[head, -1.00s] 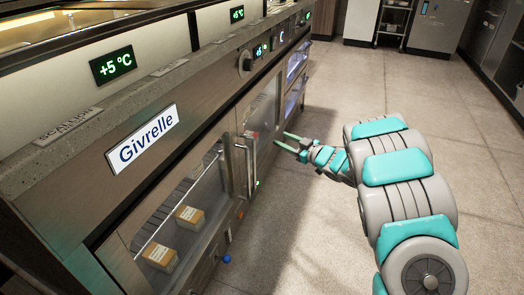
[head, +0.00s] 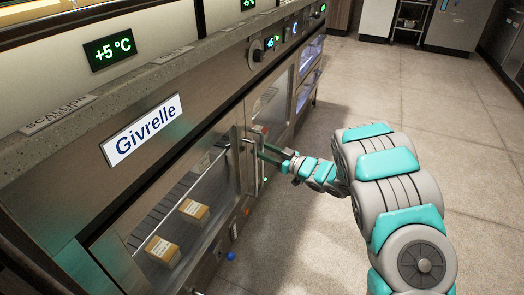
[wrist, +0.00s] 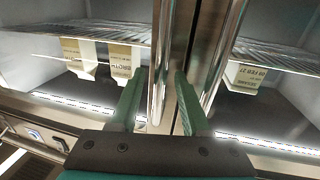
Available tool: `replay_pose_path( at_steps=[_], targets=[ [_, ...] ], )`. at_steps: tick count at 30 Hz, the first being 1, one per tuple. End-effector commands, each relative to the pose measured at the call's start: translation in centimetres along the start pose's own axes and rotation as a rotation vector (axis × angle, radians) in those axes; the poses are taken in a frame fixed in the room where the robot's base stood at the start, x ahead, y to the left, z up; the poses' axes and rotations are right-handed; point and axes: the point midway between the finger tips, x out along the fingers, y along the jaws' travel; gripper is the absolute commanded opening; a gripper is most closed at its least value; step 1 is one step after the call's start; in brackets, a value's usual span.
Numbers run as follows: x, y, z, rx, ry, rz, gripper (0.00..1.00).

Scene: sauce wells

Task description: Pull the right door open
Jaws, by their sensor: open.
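The right door (head: 268,103) of the glass-fronted cabinet appears shut, beside the left door (head: 200,205). Upright metal bar handles stand near the seam between the doors, the left one (head: 249,165) clear in the head view. My gripper (head: 262,152) is at these handles, its jaws open. The wrist view looks upside down. There, one handle bar (wrist: 159,55) runs between my two fingers (wrist: 160,95), and the other bar (wrist: 214,65) is outside them, at picture right. I cannot tell whether a finger touches a bar.
The floor (head: 440,130) to the right is clear.

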Motion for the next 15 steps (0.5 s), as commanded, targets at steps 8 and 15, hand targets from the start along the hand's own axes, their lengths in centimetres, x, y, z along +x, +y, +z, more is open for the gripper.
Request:
replay_pose_path(
  at_steps=[8,15],
  targets=[
    [0.27,0.01,0.00,0.001,0.000,0.001,0.47],
    [0.26,0.02,-0.01,0.001,0.000,0.001,0.23]
  ],
)
